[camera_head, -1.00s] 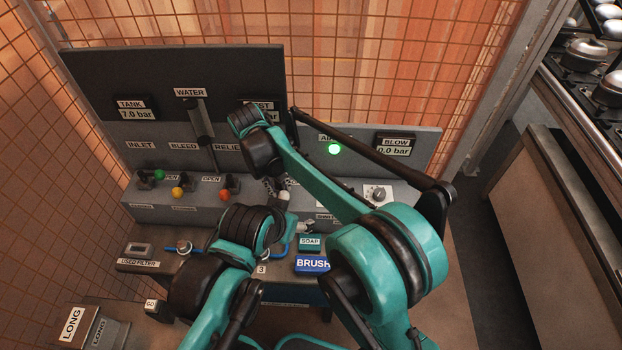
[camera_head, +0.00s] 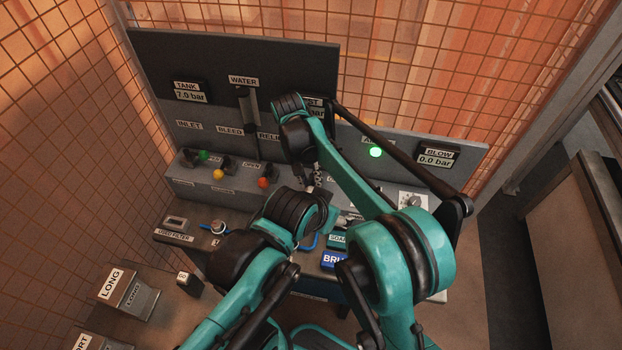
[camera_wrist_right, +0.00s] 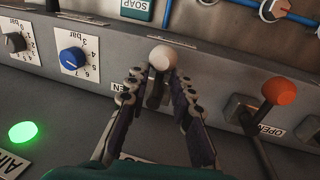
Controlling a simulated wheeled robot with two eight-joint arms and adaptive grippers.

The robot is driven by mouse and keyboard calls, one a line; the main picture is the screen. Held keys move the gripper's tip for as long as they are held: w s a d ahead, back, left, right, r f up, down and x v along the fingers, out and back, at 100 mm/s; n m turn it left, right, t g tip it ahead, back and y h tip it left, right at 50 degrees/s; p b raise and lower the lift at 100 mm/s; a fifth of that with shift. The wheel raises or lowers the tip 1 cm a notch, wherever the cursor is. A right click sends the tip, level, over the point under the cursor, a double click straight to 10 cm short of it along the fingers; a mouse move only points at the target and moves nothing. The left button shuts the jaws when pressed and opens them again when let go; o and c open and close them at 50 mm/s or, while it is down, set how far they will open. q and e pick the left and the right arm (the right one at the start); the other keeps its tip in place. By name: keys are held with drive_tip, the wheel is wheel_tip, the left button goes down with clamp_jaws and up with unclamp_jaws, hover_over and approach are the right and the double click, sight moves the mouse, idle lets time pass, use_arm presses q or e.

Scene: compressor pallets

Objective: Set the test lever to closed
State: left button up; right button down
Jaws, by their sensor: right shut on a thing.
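The test lever, with a white knob (camera_wrist_right: 162,57) on a dark stem, stands on the grey console in the right wrist view. Its label is not readable there. My right gripper (camera_wrist_right: 156,90) has its two fingers on either side of the lever and is shut on it below the knob. In the head view my right gripper (camera_head: 317,182) is small and partly hidden at the console, under my arm. My left arm reaches in front of the bench in the head view, and its fingers are hidden behind its own wrist.
An orange-knobbed lever (camera_wrist_right: 279,91) stands beside the test lever, with an OPEN label. Yellow (camera_head: 218,174) and green (camera_head: 203,155) knobs are further left. A blue dial (camera_wrist_right: 72,57) and lit green lamp (camera_head: 376,152) are on the other side. A blue BRUSH block (camera_head: 333,261) lies in front.

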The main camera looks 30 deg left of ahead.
drive_tip(key=shift+s+f, duration=0.1)
drive_tip(key=shift+s, duration=0.1)
drive_tip(key=c, duration=1.7)
unclamp_jaws()
drive_tip(key=shift+o, duration=0.4)
drive_tip(key=shift+r, duration=0.2)
wheel_tip(320, 180, up, 12)
drive_tip(key=a, duration=0.2)
drive_tip(key=shift+s+a+f, duration=0.2)
drive_tip(key=shift+s+f, duration=0.05)
drive_tip(key=shift+s, duration=0.15)
drive_tip(key=shift+w+d, duration=0.1)
